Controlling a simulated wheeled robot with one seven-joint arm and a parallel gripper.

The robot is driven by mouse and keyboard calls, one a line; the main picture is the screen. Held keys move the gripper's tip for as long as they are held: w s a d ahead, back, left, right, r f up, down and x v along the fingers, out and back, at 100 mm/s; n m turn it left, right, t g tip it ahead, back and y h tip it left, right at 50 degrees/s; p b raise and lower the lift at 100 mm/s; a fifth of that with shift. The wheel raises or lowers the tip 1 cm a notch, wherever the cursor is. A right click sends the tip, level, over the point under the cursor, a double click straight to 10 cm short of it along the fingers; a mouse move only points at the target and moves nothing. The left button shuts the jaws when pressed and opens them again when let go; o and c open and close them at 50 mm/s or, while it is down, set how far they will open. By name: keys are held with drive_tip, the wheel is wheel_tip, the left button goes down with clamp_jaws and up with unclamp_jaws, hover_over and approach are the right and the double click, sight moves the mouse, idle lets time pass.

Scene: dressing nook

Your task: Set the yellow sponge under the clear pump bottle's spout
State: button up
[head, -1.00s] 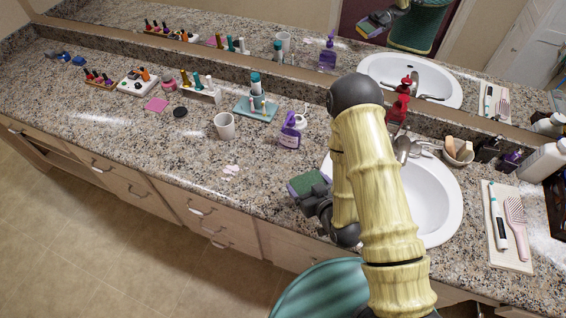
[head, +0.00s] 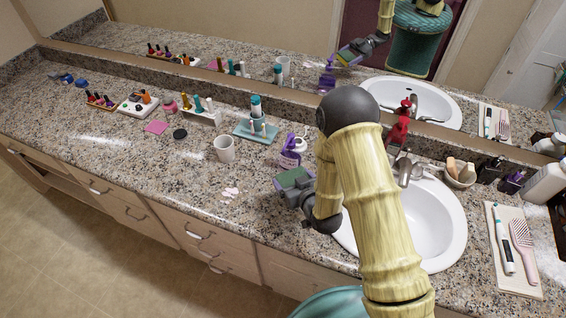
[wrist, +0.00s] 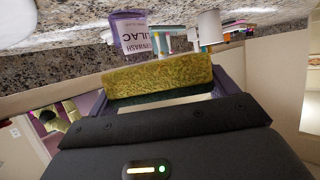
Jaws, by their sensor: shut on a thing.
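The yellow sponge, with a green layer, is in my gripper (head: 298,188). In the head view its green face (head: 292,179) is up; in the wrist view its rough yellow side (wrist: 160,75) shows between the purple fingers. A gap between sponge and counter is hard to judge.
A white cup (head: 224,149) and a teal tray (head: 242,132) with bottles stand left of the pump bottle. The sink (head: 440,225) and a red pump bottle (head: 398,128) are to the right. White spots (head: 230,194) lie on otherwise bare counter at front left.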

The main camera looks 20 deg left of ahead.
sight(289, 171)
drive_tip(key=shift+w+a, duration=1.2)
drive_tip(key=shift+w, duration=0.2)
drive_tip(key=shift+p, duration=0.3)
drive_tip(key=shift+w+a, duration=0.3)
drive_tip(key=shift+w, duration=0.05)
drive_tip(key=shift+p+x, duration=0.7)
drive_tip(key=shift+x, duration=1)
drive_tip(key=shift+f, duration=0.2)
drive_tip(key=shift+f+b, duration=0.25)
drive_tip(key=shift+b, duration=0.05)
drive_tip(key=o, duration=0.8)
drive_tip(key=shift+c, duration=0.2)
